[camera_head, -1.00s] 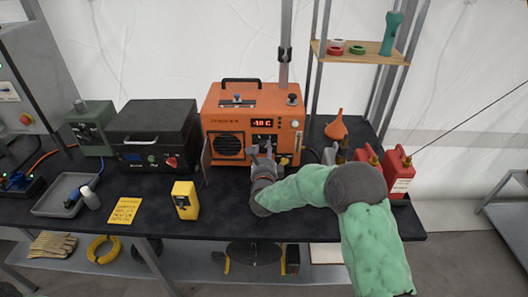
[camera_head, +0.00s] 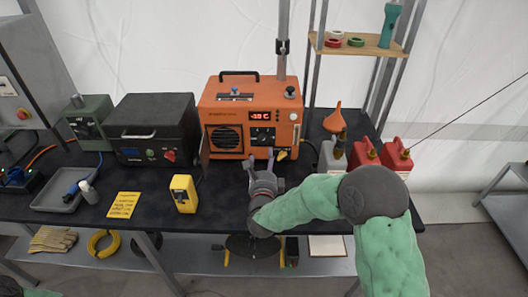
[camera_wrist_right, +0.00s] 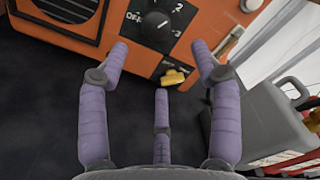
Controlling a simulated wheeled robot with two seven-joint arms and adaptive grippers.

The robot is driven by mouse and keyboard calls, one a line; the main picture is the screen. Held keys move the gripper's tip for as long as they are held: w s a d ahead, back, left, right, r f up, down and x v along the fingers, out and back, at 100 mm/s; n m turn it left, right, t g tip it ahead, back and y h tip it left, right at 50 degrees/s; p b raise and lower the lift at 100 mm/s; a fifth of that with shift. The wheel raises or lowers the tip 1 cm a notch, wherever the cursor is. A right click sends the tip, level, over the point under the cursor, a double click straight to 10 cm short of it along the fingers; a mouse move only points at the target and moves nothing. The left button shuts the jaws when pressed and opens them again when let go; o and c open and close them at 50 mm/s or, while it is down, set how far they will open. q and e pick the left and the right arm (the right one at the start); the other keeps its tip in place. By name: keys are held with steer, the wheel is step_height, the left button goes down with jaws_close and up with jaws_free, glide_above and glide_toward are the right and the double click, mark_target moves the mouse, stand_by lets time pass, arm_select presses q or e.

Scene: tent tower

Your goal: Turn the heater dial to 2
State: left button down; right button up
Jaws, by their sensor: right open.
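The orange heater (camera_head: 250,108) stands at the back of the dark table, with a red lit display (camera_head: 261,115) on its front. Its black dial (camera_head: 262,137) sits on a dark panel below the display. In the right wrist view the dial (camera_wrist_right: 156,25) shows at the top, with OFF at its left, 2 above and 3 at lower right. I cannot tell exactly where its pointer stands. My right gripper (camera_head: 260,162) is open and empty in front of the heater, apart from the dial. Its spread purple fingers (camera_wrist_right: 160,60) point towards the panel. My left gripper is out of view.
A yellow part (camera_wrist_right: 174,77) sits low on the heater front. A grey can (camera_head: 333,155) and red cans (camera_head: 365,155) stand at the right. A yellow meter (camera_head: 184,193) and black case (camera_head: 152,130) are to the left. The front table strip is mostly clear.

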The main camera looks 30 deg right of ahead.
steer(key=shift+v, duration=1.55)
